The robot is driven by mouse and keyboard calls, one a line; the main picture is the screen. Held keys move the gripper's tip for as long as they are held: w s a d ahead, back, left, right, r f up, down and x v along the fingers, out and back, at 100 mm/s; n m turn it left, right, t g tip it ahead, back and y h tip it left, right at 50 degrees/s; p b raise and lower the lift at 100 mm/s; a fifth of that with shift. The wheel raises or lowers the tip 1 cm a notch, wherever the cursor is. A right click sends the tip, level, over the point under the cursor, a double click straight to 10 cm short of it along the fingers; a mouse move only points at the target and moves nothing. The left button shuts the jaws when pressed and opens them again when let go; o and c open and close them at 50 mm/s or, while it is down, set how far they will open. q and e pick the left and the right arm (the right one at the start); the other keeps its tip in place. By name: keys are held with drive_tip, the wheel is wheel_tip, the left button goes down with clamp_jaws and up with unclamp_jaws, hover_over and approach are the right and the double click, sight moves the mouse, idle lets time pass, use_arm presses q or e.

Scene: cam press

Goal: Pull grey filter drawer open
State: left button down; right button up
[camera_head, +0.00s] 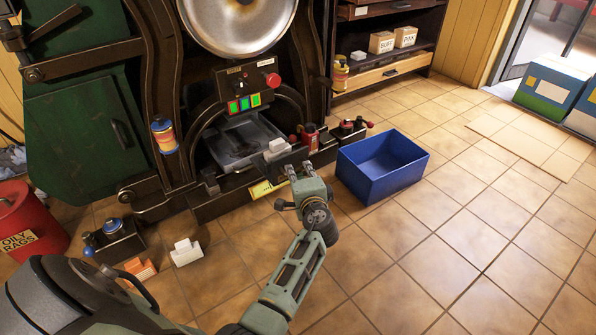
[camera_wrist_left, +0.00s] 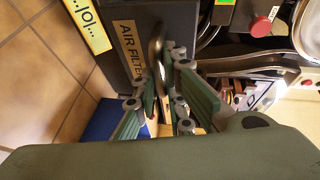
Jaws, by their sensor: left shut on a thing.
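The grey filter drawer (camera_wrist_left: 148,18) shows in the left wrist view as a dark grey front with an "AIR FILTER" label (camera_wrist_left: 130,46) and a curved metal handle (camera_wrist_left: 156,46). My left gripper (camera_wrist_left: 170,75) is shut on this handle, its green finger pads on either side. In the head view my left gripper (camera_head: 300,169) is at the low front of the press, beside a yellow label plate (camera_head: 266,188), and it hides most of the drawer front. I cannot tell how far the drawer stands out. My right gripper is not in view.
A blue open bin (camera_head: 383,165) stands on the floor just right of my left gripper. A red oily-rags can (camera_head: 28,225), a white box (camera_head: 186,252) and an orange box (camera_head: 140,269) stand at left. The tiled floor at lower right is clear.

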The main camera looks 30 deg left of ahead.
use_arm(q)
drive_tip(key=shift+s+f, duration=0.1)
drive_tip(key=shift+f, duration=0.15)
drive_tip(key=c, duration=1.8)
unclamp_jaws()
drive_tip(key=shift+r, duration=0.1)
